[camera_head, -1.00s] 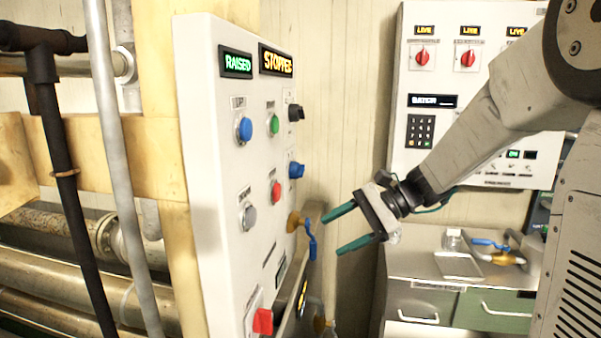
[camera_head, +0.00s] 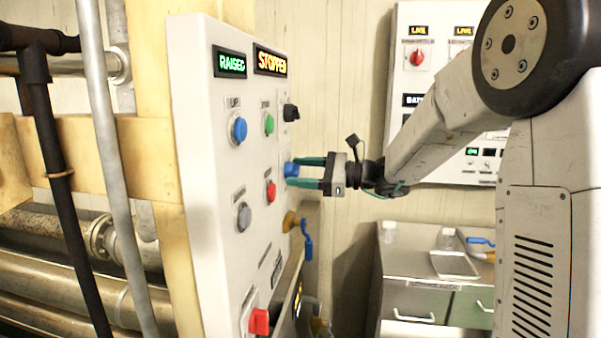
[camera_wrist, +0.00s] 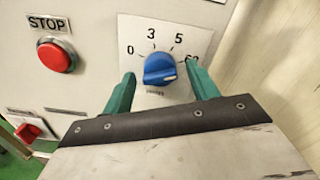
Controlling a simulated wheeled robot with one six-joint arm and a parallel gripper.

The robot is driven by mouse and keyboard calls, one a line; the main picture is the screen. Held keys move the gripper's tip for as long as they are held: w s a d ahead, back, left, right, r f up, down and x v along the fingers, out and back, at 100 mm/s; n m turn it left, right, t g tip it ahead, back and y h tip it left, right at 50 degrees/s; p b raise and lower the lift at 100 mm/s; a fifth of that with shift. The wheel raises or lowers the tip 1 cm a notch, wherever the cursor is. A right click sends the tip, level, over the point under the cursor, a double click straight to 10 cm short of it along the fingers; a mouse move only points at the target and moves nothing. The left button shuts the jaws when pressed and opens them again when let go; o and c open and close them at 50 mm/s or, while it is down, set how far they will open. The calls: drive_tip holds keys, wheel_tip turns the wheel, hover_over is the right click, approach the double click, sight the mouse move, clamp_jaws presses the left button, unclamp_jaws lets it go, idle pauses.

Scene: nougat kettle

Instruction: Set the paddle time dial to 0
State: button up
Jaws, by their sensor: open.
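The paddle time dial is a blue knob (camera_wrist: 158,68) on a white plate marked 0, 3, 5 and what looks like 60. A pale mark shows on the knob's lower right side, away from the 0 at upper left. In the head view the blue dial (camera_head: 291,169) sits on the right part of the white panel. My gripper (camera_wrist: 160,74) is open, with one green finger on either side of the dial. In the head view my gripper (camera_head: 300,172) reaches the dial from the right. I cannot tell whether the fingers touch it.
The white panel (camera_head: 210,190) also bears a red STOP button (camera_wrist: 57,56), a green button (camera_head: 269,124) and a black knob (camera_head: 291,112). A blue-handled valve (camera_head: 306,240) juts out below the dial. A red switch (camera_head: 259,321) is low on the panel.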

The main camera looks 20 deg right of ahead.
drive_tip(key=shift+w+a, duration=0.1)
drive_tip(key=c, duration=1)
